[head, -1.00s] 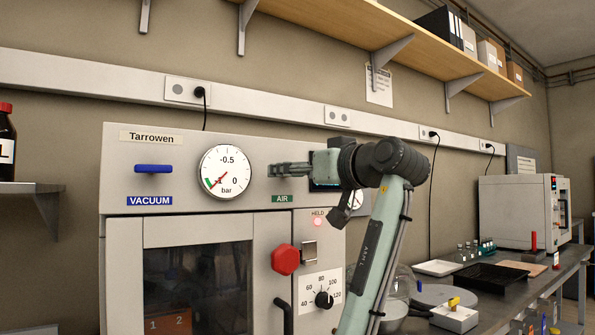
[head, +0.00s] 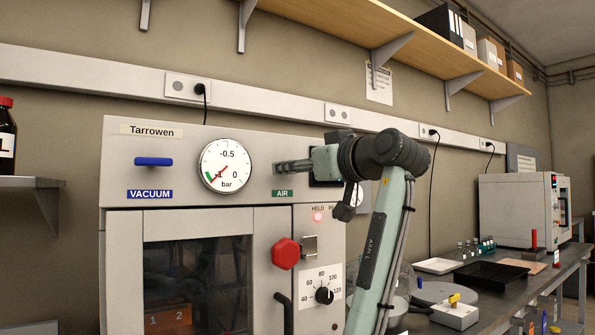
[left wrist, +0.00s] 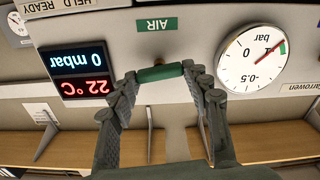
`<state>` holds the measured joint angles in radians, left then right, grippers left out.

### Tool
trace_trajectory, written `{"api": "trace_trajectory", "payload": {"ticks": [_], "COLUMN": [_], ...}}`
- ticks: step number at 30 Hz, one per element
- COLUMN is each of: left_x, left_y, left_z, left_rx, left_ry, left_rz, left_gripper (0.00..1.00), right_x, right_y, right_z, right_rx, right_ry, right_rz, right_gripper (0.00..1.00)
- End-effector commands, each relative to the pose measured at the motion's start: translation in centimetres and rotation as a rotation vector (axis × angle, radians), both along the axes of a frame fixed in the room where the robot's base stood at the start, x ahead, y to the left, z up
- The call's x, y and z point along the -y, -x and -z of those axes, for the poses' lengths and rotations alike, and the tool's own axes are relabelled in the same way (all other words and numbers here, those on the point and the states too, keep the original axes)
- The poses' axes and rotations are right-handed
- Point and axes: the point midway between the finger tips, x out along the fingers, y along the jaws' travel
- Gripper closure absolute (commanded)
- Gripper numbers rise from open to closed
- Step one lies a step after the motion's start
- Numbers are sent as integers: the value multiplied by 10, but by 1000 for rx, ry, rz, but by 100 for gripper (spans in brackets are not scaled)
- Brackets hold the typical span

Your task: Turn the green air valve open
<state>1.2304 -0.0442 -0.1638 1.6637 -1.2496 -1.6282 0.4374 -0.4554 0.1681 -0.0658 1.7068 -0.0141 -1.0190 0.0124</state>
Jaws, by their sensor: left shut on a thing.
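The green air valve handle (left wrist: 160,73) is a short bar just by the green AIR label (left wrist: 157,24) in the left wrist view. It lies nearly level in that picture, which is upside down. My left gripper (left wrist: 160,80) is shut on it, one fingertip at each end of the bar. In the head view my left gripper (head: 281,167) reaches the panel from the right, just above the AIR label (head: 283,193); the handle is hidden there by the fingers. My right gripper is not in view.
The Tarrowen cabinet has a blue vacuum handle (head: 154,161), a round gauge (head: 225,166), a red knob (head: 285,253) and a black dial (head: 324,295). The display (left wrist: 75,73) reads 0 mbar and 22 °C. A shelf (head: 370,30) hangs above.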

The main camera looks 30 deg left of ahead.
Motion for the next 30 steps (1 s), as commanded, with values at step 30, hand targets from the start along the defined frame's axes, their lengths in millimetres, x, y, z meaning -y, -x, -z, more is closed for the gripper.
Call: {"api": "trace_trajectory", "payload": {"ticks": [30], "left_x": [0], "left_y": [2], "left_z": [2], "left_rx": [878], "left_ry": [363], "left_rz": [0], "left_gripper": [81], "right_x": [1], "right_y": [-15], "right_z": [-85], "right_rx": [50], "right_ry": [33], "right_rz": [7], "right_gripper": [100]}}
